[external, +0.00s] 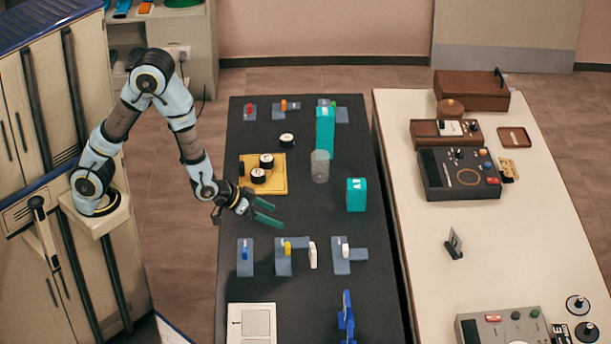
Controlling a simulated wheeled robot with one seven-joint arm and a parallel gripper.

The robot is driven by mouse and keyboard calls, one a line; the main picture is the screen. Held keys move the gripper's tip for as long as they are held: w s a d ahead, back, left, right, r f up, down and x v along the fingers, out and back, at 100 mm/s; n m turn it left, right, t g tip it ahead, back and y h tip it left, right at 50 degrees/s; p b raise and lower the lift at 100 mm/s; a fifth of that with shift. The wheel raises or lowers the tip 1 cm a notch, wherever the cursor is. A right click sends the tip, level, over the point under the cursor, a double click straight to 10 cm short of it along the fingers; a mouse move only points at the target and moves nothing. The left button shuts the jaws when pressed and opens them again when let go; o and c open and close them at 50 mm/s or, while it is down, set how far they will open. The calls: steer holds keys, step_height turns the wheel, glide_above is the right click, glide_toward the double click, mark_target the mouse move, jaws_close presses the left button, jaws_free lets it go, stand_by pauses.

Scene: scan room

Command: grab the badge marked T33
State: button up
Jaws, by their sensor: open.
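My gripper (271,213) is open and empty, its two green fingers apart above the black table (300,222). I cannot read the marking T33 anywhere. A small dark upright piece with a pale face (454,243) stands alone on the white table (440,290) and could be a badge, but I cannot tell. A tan flat piece (508,168) lies beside the grey device box and is also too small to identify. My gripper is well to the left of both, across the gap between the tables.
A teal block (356,195), a grey translucent cylinder (320,166) and a tall teal block (325,132) stand right of my gripper. A yellow tray (279,184) with black-and-white round pieces lies behind it. Blue-grey fixtures (245,262) are in front. The grey device box (459,184) is on the white table.

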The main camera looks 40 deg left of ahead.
mark_target(310, 248)
steer(key=s+d+h, duration=0.1)
steer(key=s+d, duration=0.1)
steer(key=s+d+f+m+t, duration=0.1)
steer(key=s+d, duration=0.1)
steer(key=d, duration=0.1)
steer(key=s+d+m+t+h+b, duration=0.1)
steer(key=s+d, duration=0.1)
steer(key=d, duration=0.1)
steer(key=shift+s+f+h, duration=0.1)
steer(key=shift+f+h, duration=0.1)
steer(key=shift+h, duration=0.1)
steer(key=shift+d, duration=0.3)
steer(key=p+x, duration=0.3)
steer(key=x, duration=0.7)
steer(key=shift+w+d+r, duration=0.1)
steer(key=shift+w+d, duration=0.05)
steer(key=shift+w, duration=0.1)
steer(key=shift+c, duration=0.2)
steer(key=c, duration=1.3)
steer(key=shift+c, duration=0.4)
steer(key=shift+r, duration=0.15)
